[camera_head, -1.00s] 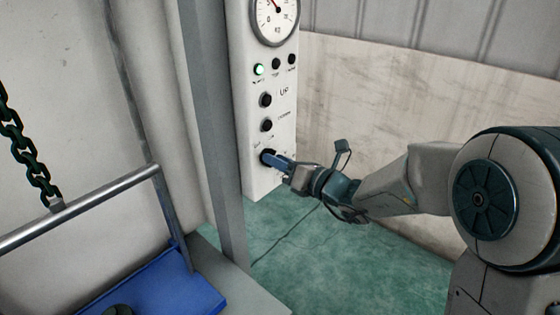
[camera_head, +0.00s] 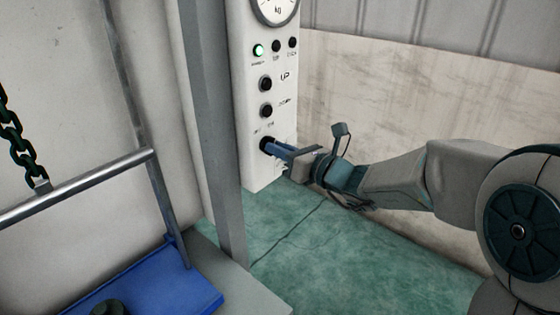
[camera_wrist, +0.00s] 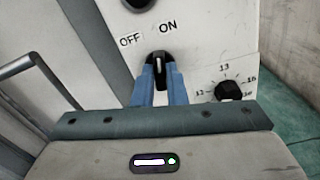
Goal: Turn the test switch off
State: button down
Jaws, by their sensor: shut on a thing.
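The switch with OFF and ON labels is a black rotary knob (camera_wrist: 159,59) on the white control panel (camera_head: 260,175). In the wrist view OFF is printed at its upper left and ON at its upper right. A pale line on the knob looks close to upright, between the labels. My gripper (camera_wrist: 159,76) has its two blue fingers shut on the knob, one on each side. In the head view my gripper (camera_head: 272,147) reaches from the right to the lowest knob, which the fingers partly hide.
Another black knob (camera_wrist: 229,90) with numbers is close to the right in the wrist view. Above the switch are UP and DOWN buttons (camera_head: 265,84), a lit green lamp (camera_head: 258,50) and a gauge (camera_head: 277,8). A grey post (camera_head: 217,130) stands left of the panel.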

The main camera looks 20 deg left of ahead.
jog(key=n+b, duration=0.8)
jog(key=b, duration=0.4)
jog(key=shift+f+n, duration=0.15)
jog(key=shift+n, duration=0.15)
jog(key=c, duration=1.5)
grip_release()
jog(key=shift+o, duration=0.2)
jog(key=shift+s, duration=0.1)
jog(key=v, duration=1.3)
jog(key=shift+d, duration=0.4)
